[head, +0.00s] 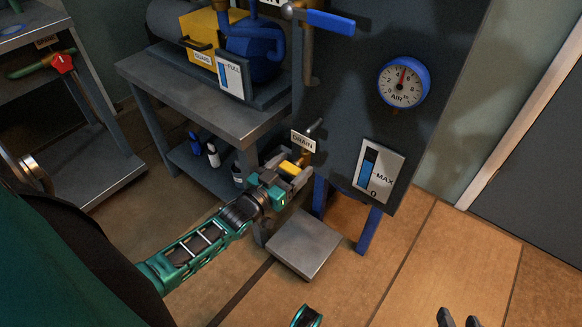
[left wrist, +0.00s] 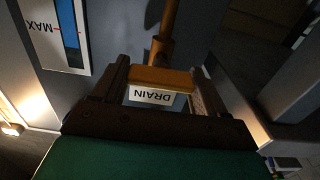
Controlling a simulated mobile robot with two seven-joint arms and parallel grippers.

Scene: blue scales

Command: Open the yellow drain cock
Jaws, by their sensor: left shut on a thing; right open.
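The yellow handle of the drain cock (head: 289,168) sits on a short brass pipe low on the dark panel, by the DRAIN label (head: 303,142). My left gripper (head: 291,173) is shut on this handle. In the left wrist view the yellow handle (left wrist: 160,76) lies across between the two fingers, with the brass pipe (left wrist: 163,48) behind it and the DRAIN label (left wrist: 152,96) showing upside down. The fingers partly hide the cock in the head view. My right gripper (head: 459,318) is open and empty at the bottom right, far from the cock.
Above are a blue-handled valve (head: 330,22), an AIR gauge (head: 403,83) and a MAX level gauge (head: 379,172). A grey bench (head: 215,118) with a pump stands left. The floor at right is clear.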

